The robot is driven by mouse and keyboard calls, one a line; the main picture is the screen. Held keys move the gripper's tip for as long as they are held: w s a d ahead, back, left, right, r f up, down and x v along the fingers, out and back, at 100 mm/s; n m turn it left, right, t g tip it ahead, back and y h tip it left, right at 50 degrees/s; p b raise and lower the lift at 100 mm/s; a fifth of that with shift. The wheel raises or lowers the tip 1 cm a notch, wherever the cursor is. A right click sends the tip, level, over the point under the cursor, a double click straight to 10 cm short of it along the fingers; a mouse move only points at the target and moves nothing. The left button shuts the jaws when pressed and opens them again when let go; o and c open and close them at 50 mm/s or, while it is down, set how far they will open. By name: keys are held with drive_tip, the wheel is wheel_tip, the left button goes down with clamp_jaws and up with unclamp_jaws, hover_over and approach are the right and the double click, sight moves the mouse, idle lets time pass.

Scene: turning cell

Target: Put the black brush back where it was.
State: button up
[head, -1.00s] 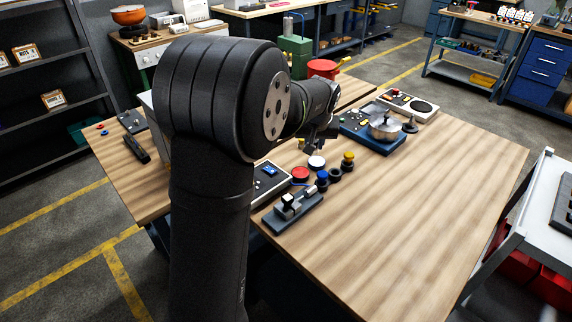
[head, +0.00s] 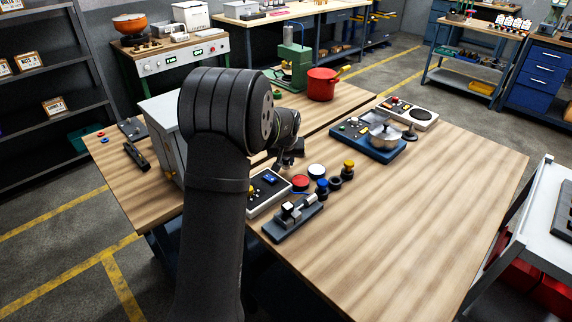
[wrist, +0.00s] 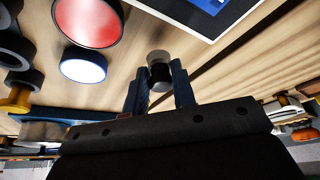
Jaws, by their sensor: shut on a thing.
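My gripper (head: 287,163) is above the table, just behind the red and white round pieces, with the arm reaching in from the front. In the wrist view its two dark fingers (wrist: 159,93) are closed on a small cylindrical thing. It has a black band and a grey end and looks like the black brush (wrist: 160,74). Its rest is hidden between the fingers. In the head view the held thing is too small and dark to make out clearly.
Near the gripper are a red disc (head: 300,182), a white disc (head: 317,171), a panel with a blue display (head: 262,196) and a fixture (head: 292,217). A grey box (head: 163,128) stands left, a red pot (head: 322,86) behind. The table's right front is clear.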

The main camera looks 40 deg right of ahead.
drive_tip(key=shift+f, duration=0.9)
drive_tip(key=o, duration=1)
drive_tip(key=shift+f, duration=0.15)
drive_tip(key=shift+c, duration=0.2)
drive_tip(key=v, duration=1.2)
